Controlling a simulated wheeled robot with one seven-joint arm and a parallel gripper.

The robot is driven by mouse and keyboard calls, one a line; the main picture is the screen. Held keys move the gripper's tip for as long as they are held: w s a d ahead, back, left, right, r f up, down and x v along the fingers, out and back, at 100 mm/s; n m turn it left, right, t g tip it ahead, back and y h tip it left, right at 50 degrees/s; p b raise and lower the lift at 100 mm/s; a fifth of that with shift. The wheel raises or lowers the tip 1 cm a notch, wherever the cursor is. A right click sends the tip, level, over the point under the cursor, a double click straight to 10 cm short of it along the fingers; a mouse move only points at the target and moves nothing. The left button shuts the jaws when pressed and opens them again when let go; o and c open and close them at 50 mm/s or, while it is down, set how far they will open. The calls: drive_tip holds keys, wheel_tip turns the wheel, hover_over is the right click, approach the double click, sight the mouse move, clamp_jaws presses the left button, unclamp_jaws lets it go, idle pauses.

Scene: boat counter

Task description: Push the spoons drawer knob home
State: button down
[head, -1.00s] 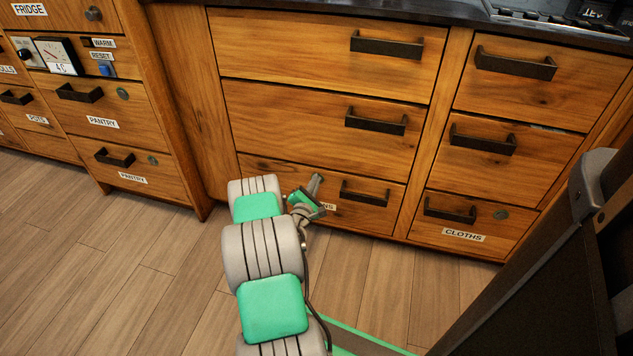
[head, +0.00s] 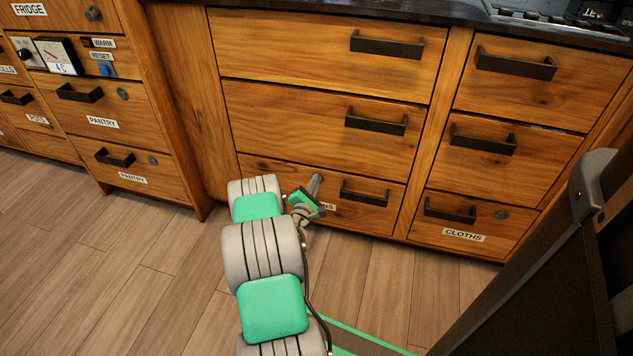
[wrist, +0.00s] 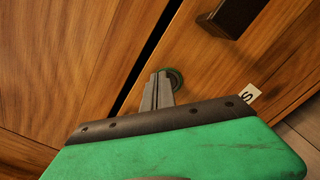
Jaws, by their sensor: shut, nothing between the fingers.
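The spoons drawer (head: 262,172) is the bottom drawer of the middle column, with a dark bar handle (head: 364,193) and a label (head: 328,207) of which only the last letters show. In the wrist view its round green knob (wrist: 176,77) sits on the drawer front near the dark gap at the edge. My gripper (wrist: 163,74) is shut and empty, its fingertips at the knob and covering its left part. Whether they touch it, I cannot tell. In the head view my gripper (head: 318,180) is at the drawer front, and the knob is hidden behind it.
Pantry drawers (head: 128,157) stand to the left. Bar handles (head: 376,121) stick out above. The wooden floor (head: 130,270) in front is clear.

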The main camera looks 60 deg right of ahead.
idle(0.4)
drive_tip(key=s+a, duration=0.1)
drive_tip(key=a, duration=0.5)
drive_tip(key=shift+a, duration=0.15)
idle(0.5)
